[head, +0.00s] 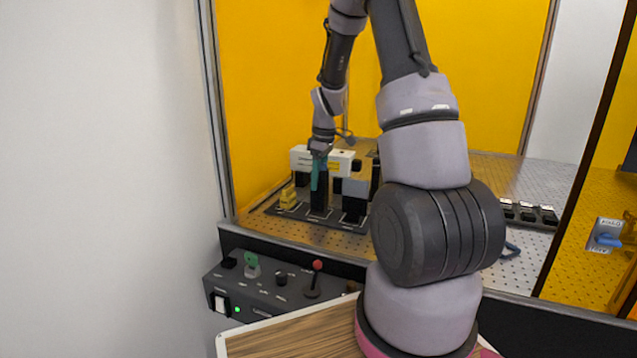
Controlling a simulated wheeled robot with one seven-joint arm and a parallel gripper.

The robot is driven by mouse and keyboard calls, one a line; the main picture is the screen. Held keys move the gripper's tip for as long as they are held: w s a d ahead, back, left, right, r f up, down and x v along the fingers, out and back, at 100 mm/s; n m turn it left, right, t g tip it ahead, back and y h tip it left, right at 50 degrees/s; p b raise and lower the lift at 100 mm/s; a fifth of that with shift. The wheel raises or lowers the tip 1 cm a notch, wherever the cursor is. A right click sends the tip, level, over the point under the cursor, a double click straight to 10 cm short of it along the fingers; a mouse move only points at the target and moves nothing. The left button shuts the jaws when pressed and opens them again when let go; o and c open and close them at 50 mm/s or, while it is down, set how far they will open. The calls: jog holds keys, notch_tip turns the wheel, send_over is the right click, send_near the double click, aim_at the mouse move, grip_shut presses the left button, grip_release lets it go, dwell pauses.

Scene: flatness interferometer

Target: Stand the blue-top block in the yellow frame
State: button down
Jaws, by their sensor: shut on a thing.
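My gripper (317,172) points down over the dark tray (288,214) behind the window opening. Its teal fingers are shut on a dark upright block (319,198). The fingers and wrist cover the block's top, so its top colour cannot be told. The block's lower end is at or just above the tray; a gap cannot be made out. A small yellow piece (288,197) stands on the tray to the left. No yellow frame can be clearly picked out on the tray at this size.
A dark block with a grey top (355,188) stands close right of the held block. A white instrument (335,161) stands behind. A control box (282,283) with a red-knobbed lever is in front. My arm hides the tray's right side. Perforated plate (480,180) lies right.

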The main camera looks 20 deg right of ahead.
jog(key=shift+r, duration=2.45)
